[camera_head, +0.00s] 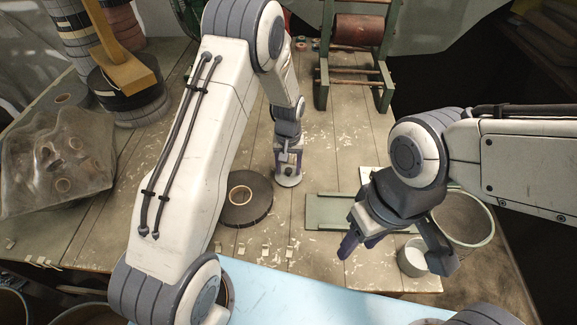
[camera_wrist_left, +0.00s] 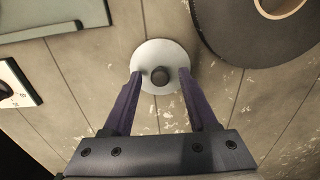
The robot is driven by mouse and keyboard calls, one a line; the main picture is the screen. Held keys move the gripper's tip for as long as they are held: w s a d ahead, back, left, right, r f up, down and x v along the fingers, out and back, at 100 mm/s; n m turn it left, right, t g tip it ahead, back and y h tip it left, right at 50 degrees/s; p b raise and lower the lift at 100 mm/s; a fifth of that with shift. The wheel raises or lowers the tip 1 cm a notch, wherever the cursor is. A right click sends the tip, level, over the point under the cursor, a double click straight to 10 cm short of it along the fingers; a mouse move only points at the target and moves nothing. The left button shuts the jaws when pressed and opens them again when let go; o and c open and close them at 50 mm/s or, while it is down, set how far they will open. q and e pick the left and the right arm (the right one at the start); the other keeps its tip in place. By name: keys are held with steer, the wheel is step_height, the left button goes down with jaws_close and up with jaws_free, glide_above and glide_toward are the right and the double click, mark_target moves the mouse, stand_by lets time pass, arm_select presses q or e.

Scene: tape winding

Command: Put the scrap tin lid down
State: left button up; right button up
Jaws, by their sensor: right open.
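The scrap tin lid (camera_head: 288,181) is a pale round disc with a dark knob. It appears to lie flat on the wooden table. In the left wrist view the lid (camera_wrist_left: 159,52) shows between and beyond the fingertips. My left gripper (camera_head: 289,170) points down right over it. Its two purple fingers stand apart on either side of the knob, with a gap to it on both sides. My right gripper (camera_head: 398,252) is open at the right. A small grey tin (camera_head: 412,262) stands under its fingers and is partly hidden.
A dark tape roll (camera_head: 246,199) lies left of the lid. A green plate (camera_head: 328,211) lies to the right. A large round bin (camera_head: 464,218) is at the right edge, and a green-framed winding stand (camera_head: 353,45) stands at the back. Wood around the lid is mostly clear.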

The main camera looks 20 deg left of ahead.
mark_target(289, 169)
arm_select(q)
steer(key=shift+r, duration=0.1)
steer(key=shift+r, duration=0.2)
step_height(289, 169, up, 11)
steer(key=b, duration=0.1)
steer(key=s+d+r+m, duration=0.2)
steer(key=s+d+r, duration=0.3)
steer(key=s+d+r+m, duration=0.1)
steer(key=s+m, duration=0.1)
steer(key=s, duration=0.6)
steer(key=s+d+r+m, duration=0.2)
steer(key=s+m, duration=0.1)
steer(key=s, duration=0.5)
steer(key=s+d+r+m+h, duration=0.1)
steer(key=s+m, duration=0.1)
steer(key=s, duration=0.6)
steer(key=shift+s+d+r+m, duration=0.25)
steer(key=shift+s+d+m, duration=0.1)
steer(key=shift+m, duration=0.05)
